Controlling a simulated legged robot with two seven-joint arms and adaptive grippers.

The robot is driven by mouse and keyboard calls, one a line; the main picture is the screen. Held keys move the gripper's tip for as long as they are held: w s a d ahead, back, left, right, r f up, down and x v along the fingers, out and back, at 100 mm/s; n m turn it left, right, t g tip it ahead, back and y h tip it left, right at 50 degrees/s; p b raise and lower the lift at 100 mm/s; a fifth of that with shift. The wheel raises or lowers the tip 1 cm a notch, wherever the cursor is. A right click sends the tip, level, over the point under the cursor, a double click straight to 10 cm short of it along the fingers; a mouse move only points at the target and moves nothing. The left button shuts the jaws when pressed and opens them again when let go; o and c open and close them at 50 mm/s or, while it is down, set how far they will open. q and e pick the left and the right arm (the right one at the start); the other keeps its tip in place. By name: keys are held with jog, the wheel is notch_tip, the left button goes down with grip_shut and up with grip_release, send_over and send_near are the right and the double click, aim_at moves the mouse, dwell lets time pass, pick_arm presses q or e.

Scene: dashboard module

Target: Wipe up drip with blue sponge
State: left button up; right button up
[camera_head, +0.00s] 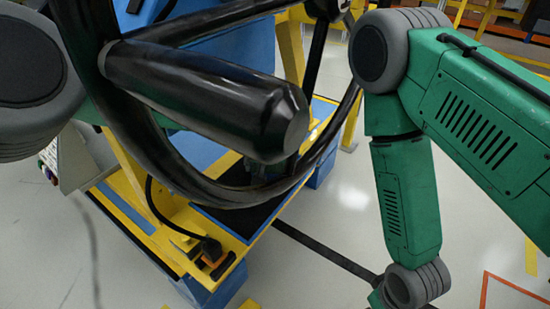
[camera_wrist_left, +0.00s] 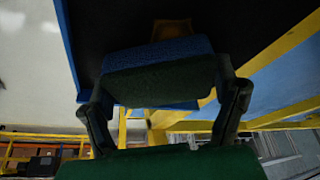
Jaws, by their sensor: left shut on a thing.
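In the left wrist view my left gripper (camera_wrist_left: 162,88) is shut on the blue sponge (camera_wrist_left: 160,50), with one finger at each end of it. The sponge has blue parts and a dark greenish face. Just beyond it, a small brownish-amber patch (camera_wrist_left: 172,29), which looks like the drip, shows on a dark surface (camera_wrist_left: 110,30). The sponge overlaps the patch in the picture; I cannot tell whether they touch. In the head view the black wheel and its handle largely hide my left gripper and the sponge. My right gripper is out of view.
A black steering wheel (camera_head: 178,172) with a thick handle (camera_head: 205,95) stands in front of the yellow and blue frame (camera_head: 235,255). A black cable with an orange plug (camera_head: 215,259) hangs at the frame's lower edge. The grey floor (camera_head: 345,215) between frame and right arm is mostly clear.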

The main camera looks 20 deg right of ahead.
pick_arm(q)
jog(key=shift+s+a+p, duration=0.3)
jog(key=shift+s+a, duration=0.3)
jog(key=shift+a, duration=0.2)
jog(key=shift+s+a+p, duration=0.3)
jog(key=shift+s+a, duration=0.25)
jog(key=shift+a, duration=0.25)
jog(key=shift+s+a+b, duration=0.35)
jog(key=shift+s+a, duration=0.25)
jog(key=shift+s, duration=0.05)
jog(key=shift+b, duration=0.3)
jog(key=shift+w+d+b, duration=0.9)
jog(key=shift+w+d, duration=0.25)
jog(key=shift+d, duration=0.3)
jog(key=shift+w+d, duration=0.8)
jog(key=shift+d, duration=0.35)
jog(key=shift+w+d+r, duration=0.1)
jog(key=shift+w+d, duration=0.2)
jog(key=shift+w, duration=0.15)
jog(key=shift+r, duration=0.15)
jog(key=shift+r+p, duration=1.45)
jog(key=shift+r, duration=1.45)
jog(key=shift+c, duration=0.3)
